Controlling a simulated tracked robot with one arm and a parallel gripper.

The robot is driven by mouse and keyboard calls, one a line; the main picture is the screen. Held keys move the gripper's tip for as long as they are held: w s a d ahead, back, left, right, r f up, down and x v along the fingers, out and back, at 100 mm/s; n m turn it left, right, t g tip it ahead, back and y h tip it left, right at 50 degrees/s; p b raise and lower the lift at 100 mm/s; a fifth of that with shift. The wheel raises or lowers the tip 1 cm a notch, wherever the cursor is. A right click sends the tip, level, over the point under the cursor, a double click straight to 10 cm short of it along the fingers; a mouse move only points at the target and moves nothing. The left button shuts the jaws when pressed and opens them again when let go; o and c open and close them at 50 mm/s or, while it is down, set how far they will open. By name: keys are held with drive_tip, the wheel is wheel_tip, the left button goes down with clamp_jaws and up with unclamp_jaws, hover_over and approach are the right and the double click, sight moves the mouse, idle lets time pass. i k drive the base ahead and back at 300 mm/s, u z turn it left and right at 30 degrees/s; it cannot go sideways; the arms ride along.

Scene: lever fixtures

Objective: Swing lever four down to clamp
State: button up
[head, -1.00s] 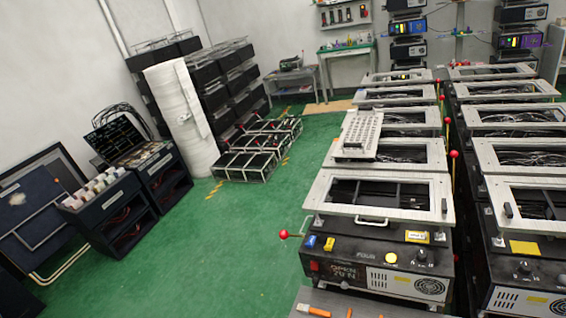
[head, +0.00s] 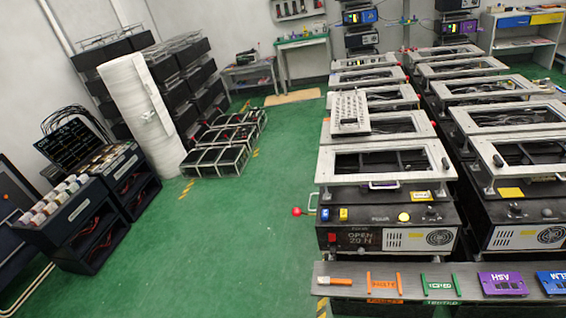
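A lever with a red ball knob (head: 297,211) sticks out at the left side of the nearest fixture (head: 385,228). The knob stands low beside the front box, near its top edge. The fixture's pale frame (head: 330,173) lies over a dark opening, and its front display (head: 358,238) appears to read OPEN 20 N. I see no number marking lever four, so I cannot tell whether this is it. My gripper is not in view.
A grey bench (head: 450,276) with coloured name plates and an orange-handled tool (head: 335,281) spans the near right. More fixtures (head: 520,150) stand in two rows behind it. A white roll (head: 143,115) and dark carts (head: 75,215) stand left. Green floor (head: 215,240) lies clear between.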

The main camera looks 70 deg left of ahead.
sight(296, 212)
drive_tip(key=u, duration=1.8)
drive_tip(key=i, duration=1.05)
drive_tip(key=z, duration=1.5)
drive_tip(key=k, duration=1.3)
drive_tip(key=z, duration=0.05)
